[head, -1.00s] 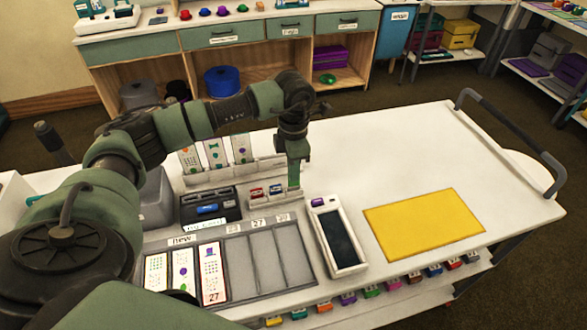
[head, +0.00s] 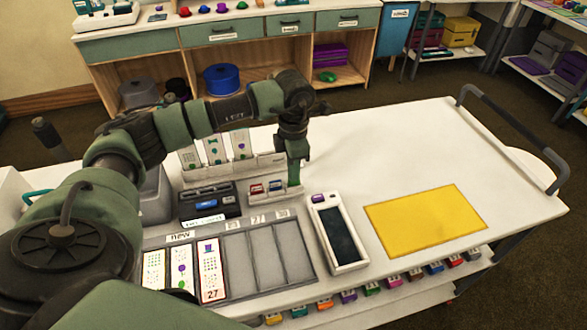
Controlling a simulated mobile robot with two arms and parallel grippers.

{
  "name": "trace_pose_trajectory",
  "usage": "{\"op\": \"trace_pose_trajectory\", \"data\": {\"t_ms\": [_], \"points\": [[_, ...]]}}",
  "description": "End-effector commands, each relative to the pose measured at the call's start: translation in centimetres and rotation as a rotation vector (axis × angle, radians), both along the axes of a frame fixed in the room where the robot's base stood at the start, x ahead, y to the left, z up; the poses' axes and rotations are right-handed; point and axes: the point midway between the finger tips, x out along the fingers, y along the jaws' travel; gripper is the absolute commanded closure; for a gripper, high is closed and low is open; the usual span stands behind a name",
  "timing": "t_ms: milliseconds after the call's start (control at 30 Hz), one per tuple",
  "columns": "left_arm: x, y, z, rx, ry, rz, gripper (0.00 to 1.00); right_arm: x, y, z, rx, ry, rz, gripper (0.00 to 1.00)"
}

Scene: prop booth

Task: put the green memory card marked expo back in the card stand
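A small white card stand (head: 262,198) is on the cart top, with a red card (head: 257,189) and a blue card (head: 275,186) upright in it. My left gripper (head: 294,176) points down at the stand's right end. A narrow bright green piece shows at its fingertips, low against the stand. It looks like the green memory card, but no marking is readable. The separate fingers cannot be made out, so I cannot tell whether they grip it or whether it is seated. My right gripper is not in view.
A black box with slots (head: 210,203) stands left of the card stand. In front are a grey sectioned tray (head: 238,294) with picture cards and a white handheld device (head: 338,236). A yellow mat (head: 425,220) lies right, with bare cart top around it. Tall cards stand in a rack behind.

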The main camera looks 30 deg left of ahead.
Motion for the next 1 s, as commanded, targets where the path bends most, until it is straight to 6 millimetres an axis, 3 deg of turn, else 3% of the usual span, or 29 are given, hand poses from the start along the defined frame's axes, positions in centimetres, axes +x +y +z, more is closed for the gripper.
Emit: {"op": "trace_pose_trajectory", "data": {"t_ms": [400, 800, 900, 1000], "points": [[0.0, 0.0, -1.5, 0.0, 0.0, 0.0, 1.0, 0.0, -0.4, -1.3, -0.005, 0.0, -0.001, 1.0], [0.0, 0.0, -1.6, 0.0, 0.0, 0.0, 1.0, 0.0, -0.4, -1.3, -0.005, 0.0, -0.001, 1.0], [0.0, 0.0, -1.6, 0.0, 0.0, 0.0, 0.73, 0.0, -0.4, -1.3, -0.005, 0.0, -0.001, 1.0], [0.0, 0.0, -1.6, 0.0, 0.0, 0.0, 0.7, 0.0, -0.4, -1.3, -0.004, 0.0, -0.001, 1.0]]}}
